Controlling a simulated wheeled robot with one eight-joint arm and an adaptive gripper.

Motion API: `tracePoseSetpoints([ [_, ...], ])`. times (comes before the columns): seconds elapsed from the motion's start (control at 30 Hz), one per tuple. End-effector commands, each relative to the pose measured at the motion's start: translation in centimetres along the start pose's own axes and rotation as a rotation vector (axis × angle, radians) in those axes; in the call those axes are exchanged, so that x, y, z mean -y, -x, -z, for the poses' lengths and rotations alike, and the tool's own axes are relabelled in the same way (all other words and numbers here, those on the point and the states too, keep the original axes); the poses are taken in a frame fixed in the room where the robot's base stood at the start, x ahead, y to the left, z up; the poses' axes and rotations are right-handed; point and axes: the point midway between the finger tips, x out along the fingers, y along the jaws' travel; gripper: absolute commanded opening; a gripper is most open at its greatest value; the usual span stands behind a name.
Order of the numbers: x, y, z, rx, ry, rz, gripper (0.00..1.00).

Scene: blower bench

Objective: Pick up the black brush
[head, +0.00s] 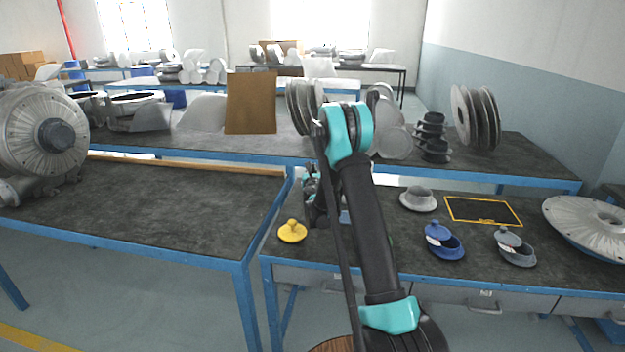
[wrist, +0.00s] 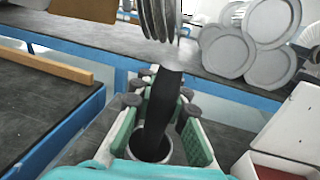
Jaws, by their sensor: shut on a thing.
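The black brush (wrist: 162,105) shows in the wrist view as a dark, upright, slightly tilted shape between my gripper's green-padded fingers. My gripper (wrist: 158,110) is shut on it. The brush's lower end meets a round, pale-rimmed cup or ring (wrist: 152,145); I cannot tell whether it is still inside it. The brush's upper end reaches up in front of the grey discs. The brush cannot be made out clearly there.
A white box (wrist: 288,130) stands right of my gripper.

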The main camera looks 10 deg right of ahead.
Motion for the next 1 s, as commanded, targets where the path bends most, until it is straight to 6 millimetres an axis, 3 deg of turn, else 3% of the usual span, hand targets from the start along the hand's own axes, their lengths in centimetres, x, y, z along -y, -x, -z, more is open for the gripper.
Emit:
tracePoseSetpoints([
  [0.27,0.0,0.0,-0.5,0.0,0.0,0.0,0.0],
  [0.47,0.0,0.0,-2.5,0.0,0.0,0.0,0.0],
  [0.77,0.0,0.0,-8.3,0.0,0.0,0.0,0.0],
  [1.0,0.0,0.1,-14.6,0.0,0.0,0.0,0.0],
])
